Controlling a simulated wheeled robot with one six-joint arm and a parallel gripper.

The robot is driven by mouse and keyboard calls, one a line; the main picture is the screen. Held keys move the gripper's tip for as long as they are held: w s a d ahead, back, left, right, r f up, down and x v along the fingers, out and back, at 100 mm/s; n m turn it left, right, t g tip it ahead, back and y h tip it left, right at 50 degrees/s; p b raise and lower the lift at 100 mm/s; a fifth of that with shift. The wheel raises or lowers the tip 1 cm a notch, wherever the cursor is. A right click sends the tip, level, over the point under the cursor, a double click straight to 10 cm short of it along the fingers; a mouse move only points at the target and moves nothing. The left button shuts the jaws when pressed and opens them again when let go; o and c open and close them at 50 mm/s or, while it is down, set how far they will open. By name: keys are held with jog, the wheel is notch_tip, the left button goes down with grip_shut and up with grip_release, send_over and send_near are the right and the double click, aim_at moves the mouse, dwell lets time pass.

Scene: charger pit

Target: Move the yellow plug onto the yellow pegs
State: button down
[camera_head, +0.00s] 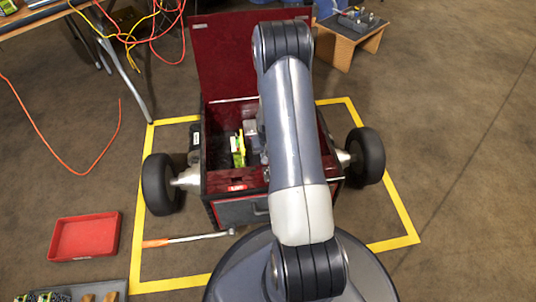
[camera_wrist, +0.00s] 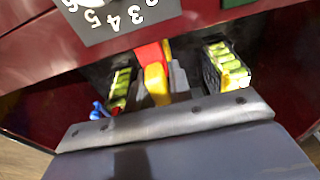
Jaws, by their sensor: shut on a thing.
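The yellow plug (camera_wrist: 156,86) shows in the middle of the wrist view, between the grey fingers of my gripper (camera_wrist: 160,82), which is shut on it. A red part (camera_wrist: 149,54) shows just beyond the plug; whether they touch I cannot tell. In the head view my arm reaches over the open red box, and my gripper (camera_head: 252,134) is down inside it, mostly hidden by the arm. I cannot make out the yellow pegs in either view.
The red box (camera_head: 222,182) has wheels and a raised lid (camera_head: 222,55). Yellow-green packs (camera_wrist: 228,65) (camera_wrist: 120,88) stand on both sides of my gripper. A numbered dial plate (camera_wrist: 125,20) lies beyond. A red tray (camera_head: 84,238) is on the floor at left.

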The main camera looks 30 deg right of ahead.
jog(key=shift+f, duration=0.35)
jog(key=c, duration=1.2)
grip_release()
jog(key=r+p, duration=0.1)
jog(key=r, duration=0.2)
jog(key=s+r+p, duration=0.1)
jog(key=r, duration=0.3)
jog(key=r+p, duration=0.2)
jog(key=r, duration=0.2)
jog(key=shift+s+a, duration=0.15)
jog(key=shift+a, duration=0.1)
jog(key=shift+f, duration=0.15)
jog(key=f+b, duration=0.1)
jog(key=f, duration=0.2)
jog(key=w+f+b, duration=0.1)
jog(key=f+b, duration=0.1)
jog(key=f, duration=0.2)
jog(key=f+b, duration=0.1)
jog(key=f, duration=0.3)
jog(key=shift+w+d+b, duration=0.15)
jog(key=shift+d+b, duration=0.1)
jog(key=shift+b, duration=0.1)
jog(key=shift+r+p, duration=0.45)
jog(key=shift+r, duration=0.2)
